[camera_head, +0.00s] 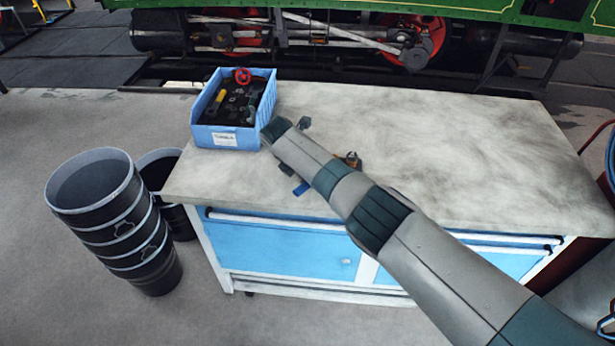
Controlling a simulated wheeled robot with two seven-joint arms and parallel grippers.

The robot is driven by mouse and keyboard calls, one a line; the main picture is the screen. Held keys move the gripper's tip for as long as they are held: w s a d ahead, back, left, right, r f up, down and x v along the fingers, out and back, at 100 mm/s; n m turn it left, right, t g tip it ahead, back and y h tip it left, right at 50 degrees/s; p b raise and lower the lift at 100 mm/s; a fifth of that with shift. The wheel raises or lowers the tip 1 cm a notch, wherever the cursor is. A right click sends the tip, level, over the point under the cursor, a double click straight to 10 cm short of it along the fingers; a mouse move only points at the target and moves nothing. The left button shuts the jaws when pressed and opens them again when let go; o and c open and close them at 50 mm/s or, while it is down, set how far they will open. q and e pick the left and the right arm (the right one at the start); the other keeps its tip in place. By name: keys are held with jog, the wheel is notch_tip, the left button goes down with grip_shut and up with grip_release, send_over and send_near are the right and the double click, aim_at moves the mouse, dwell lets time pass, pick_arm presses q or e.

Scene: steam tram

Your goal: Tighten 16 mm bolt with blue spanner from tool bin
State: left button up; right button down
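A blue tool bin (225,137) with a white label stands on the left end of the workbench. Several dark tools lie in it, with a yellow-handled one (221,96) and a red round part (243,76). My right arm reaches in from the lower right across the bench. Its dark end (275,129) is beside the bin's front right corner; the fingers cannot be made out. A small blue piece (302,188) shows below the arm near the bench's front edge; I cannot tell if it is the spanner. No bolt can be made out. My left gripper is out of view.
The workbench (470,140) has a clear grey top to the right. A small brown and dark object (351,160) lies just behind my arm, and a small dark one (303,123) is near the arm's end. Dark stacked buckets (115,215) stand left. The green tram (480,10) is behind.

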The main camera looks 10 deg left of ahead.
jog(key=shift+w+a+r+b, duration=0.15)
jog(key=shift+b, duration=0.4)
dwell(1.1)
jog(key=shift+r+p, duration=0.75)
jog(key=shift+p, duration=0.2)
dwell(2.5)
jog(key=shift+r+p, duration=0.6)
dwell(1.0)
jog(key=shift+r+p, duration=1.4)
